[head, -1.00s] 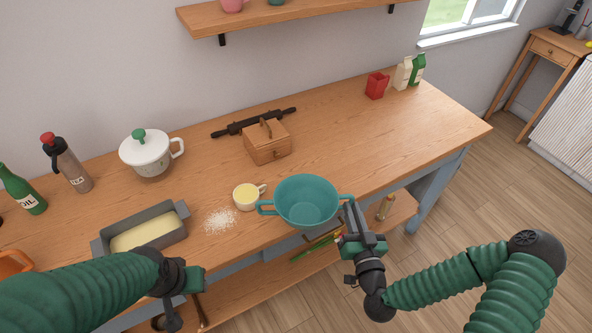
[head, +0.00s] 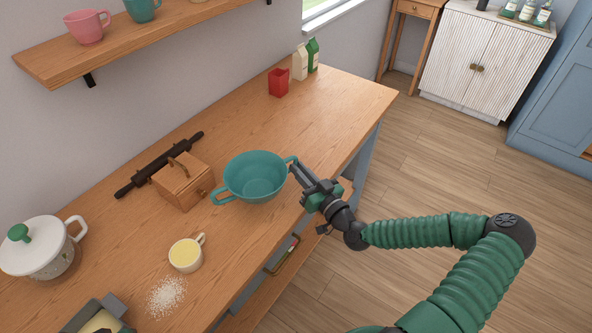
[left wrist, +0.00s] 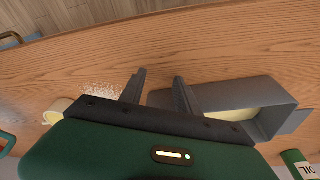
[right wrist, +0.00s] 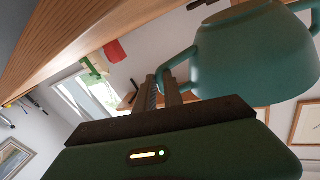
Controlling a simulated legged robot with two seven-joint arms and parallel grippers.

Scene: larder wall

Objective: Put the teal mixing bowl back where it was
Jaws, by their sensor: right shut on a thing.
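The teal mixing bowl (head: 256,177) is upright over the worktop, right of the wooden box, in the head view. My right gripper (head: 296,171) is shut on its right-hand handle. In the right wrist view the bowl (right wrist: 255,55) fills the upper right and the fingers (right wrist: 168,90) close on its loop handle.
The wooden box (head: 183,181) and rolling pin (head: 160,165) lie left of the bowl. A cup of yellow contents (head: 186,255) and spilled white powder (head: 166,297) are nearer. A red container (head: 278,82) and cartons (head: 300,62) stand at the far end. Worktop between bowl and red container is clear.

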